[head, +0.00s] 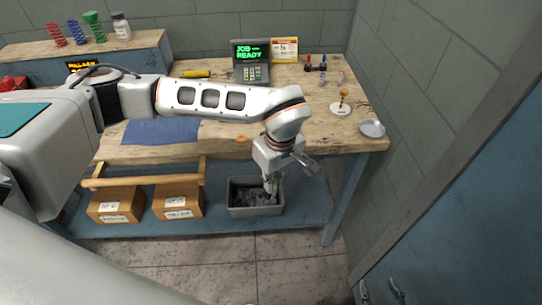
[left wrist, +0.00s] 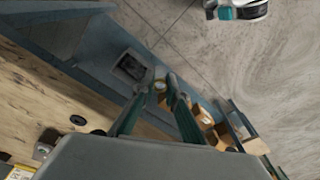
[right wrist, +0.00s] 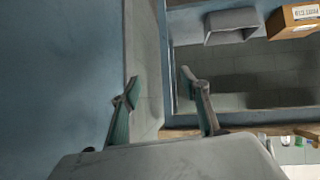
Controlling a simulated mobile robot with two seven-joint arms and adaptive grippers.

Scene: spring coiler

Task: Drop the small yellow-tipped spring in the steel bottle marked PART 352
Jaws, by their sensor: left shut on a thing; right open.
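My left gripper (head: 271,186) points down in front of the bench edge and shows over the grey bin in the head view. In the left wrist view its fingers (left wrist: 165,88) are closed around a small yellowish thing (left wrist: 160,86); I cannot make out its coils. My right gripper (right wrist: 158,88) is open and empty. Its fingertips show low at the right in the head view (head: 380,288), in front of the blue locker. No label reading PART 352 is legible. A labelled, dark-capped bottle (head: 122,28) stands on the back-left shelf. A round metal thing (head: 372,128) is at the bench's right end.
Red (head: 55,35), blue (head: 77,33) and green springs (head: 95,27) stand on the back-left shelf. The grey bin (head: 232,209) and cardboard boxes (head: 178,200) sit on the lower shelf. A small stand (head: 341,108) is on the bench. The blue locker (head: 455,220) bounds the right.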

